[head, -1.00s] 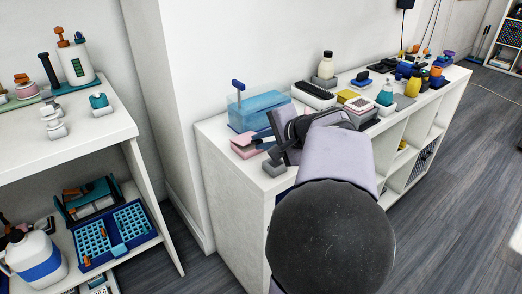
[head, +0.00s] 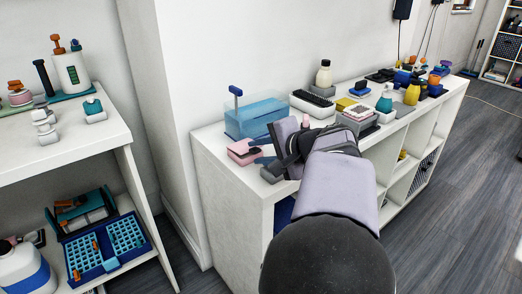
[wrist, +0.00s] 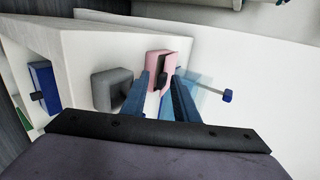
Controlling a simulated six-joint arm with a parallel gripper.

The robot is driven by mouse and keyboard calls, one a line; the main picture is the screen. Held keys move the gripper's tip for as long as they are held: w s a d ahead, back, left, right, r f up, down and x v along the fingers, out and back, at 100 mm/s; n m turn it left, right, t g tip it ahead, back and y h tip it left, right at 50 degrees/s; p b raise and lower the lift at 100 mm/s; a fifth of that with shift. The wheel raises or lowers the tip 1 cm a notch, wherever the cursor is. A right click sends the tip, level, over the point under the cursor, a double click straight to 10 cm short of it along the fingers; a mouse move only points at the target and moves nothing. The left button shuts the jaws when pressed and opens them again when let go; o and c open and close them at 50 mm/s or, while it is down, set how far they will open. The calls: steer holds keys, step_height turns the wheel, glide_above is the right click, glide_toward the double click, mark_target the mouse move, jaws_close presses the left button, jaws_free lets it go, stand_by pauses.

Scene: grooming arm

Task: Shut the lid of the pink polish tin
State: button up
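The pink polish tin (head: 241,155) sits at the near left end of the white shelf top, by the clear blue tank. Its lid looks down or nearly down; I cannot tell whether it is fully closed. In the wrist view the tin (wrist: 158,62) is just past my fingertips, with a dark part on its side. My gripper (wrist: 164,82) is open, its two blue fingers apart with nothing clearly held. In the head view my gripper (head: 260,146) is just right of the tin, its fingers pointing at it. I cannot tell whether they touch.
The clear blue tank (head: 262,113) stands close behind the tin. A grey block (head: 272,173) lies near the front edge; it also shows in the wrist view (wrist: 112,88). Brushes and bottles crowd the shelf top further right.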

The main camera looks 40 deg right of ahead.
steer(key=shift+r, duration=0.2)
steer(key=shift+s+d+r, duration=0.1)
steer(key=shift+s+r, duration=0.15)
steer(key=shift+s, duration=0.1)
steer(key=shift+p+v, duration=0.65)
steer(key=shift+v, duration=2.55)
steer(key=shift+f, duration=0.1)
